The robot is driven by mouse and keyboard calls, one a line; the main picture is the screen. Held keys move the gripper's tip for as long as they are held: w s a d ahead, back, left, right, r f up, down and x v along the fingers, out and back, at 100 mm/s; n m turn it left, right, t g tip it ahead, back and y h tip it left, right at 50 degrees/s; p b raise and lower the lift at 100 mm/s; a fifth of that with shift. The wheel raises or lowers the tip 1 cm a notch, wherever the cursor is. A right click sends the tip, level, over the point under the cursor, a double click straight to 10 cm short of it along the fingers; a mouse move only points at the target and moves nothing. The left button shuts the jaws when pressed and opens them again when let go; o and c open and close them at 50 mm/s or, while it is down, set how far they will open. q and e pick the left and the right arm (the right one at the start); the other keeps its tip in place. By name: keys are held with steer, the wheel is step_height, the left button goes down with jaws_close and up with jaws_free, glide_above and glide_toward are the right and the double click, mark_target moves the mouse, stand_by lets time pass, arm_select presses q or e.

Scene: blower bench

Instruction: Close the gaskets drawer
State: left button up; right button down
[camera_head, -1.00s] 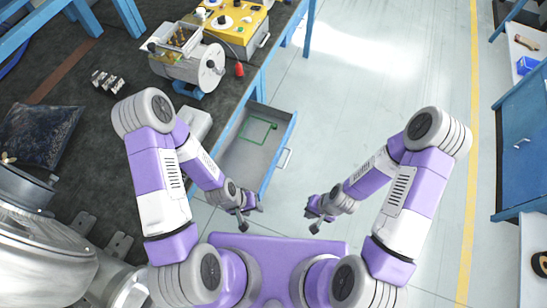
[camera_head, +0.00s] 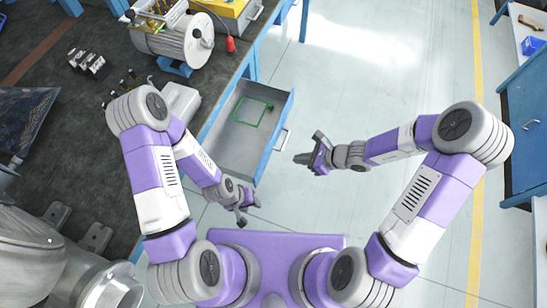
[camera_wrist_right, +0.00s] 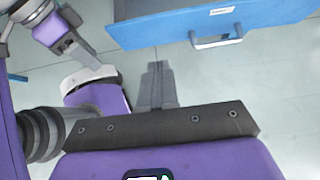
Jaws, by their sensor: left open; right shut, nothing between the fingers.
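The gaskets drawer (camera_head: 237,138) stands pulled out from the blue bench in the head view, with a green square outline inside it. Its blue front (camera_wrist_right: 215,22) and grey bar handle (camera_wrist_right: 216,41) show in the right wrist view, with a small label too small to read. My right gripper (camera_head: 300,159) is shut and empty, to the right of the drawer front and apart from the handle (camera_head: 281,140). In the wrist view its closed fingers (camera_wrist_right: 157,70) point toward the front, left of the handle. My left gripper (camera_head: 250,207) is open and empty, just below the drawer's near corner.
The dark bench top (camera_head: 60,130) holds a grey motor-like housing (camera_head: 172,38), a yellow box (camera_head: 225,10) and a large metal blower (camera_head: 40,255). The floor (camera_head: 370,80) right of the drawer is clear. A blue cabinet (camera_head: 525,120) stands at the far right.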

mark_target(265, 156)
steer(key=b+x, duration=0.1)
steer(key=x, duration=0.2)
steer(key=a+r+b+x, duration=0.1)
steer(key=b+x, duration=0.1)
steer(key=x, duration=0.2)
steer(key=b+x, duration=0.1)
steer(key=x, duration=0.2)
steer(key=shift+w+a+r, duration=0.15)
steer(key=shift+w+a, duration=0.2)
steer(key=shift+a, duration=0.2)
arm_select(q)
step_height(265, 156, down, 5)
steer(key=shift+f, duration=0.1)
arm_select(e)
steer(key=shift+a, duration=0.1)
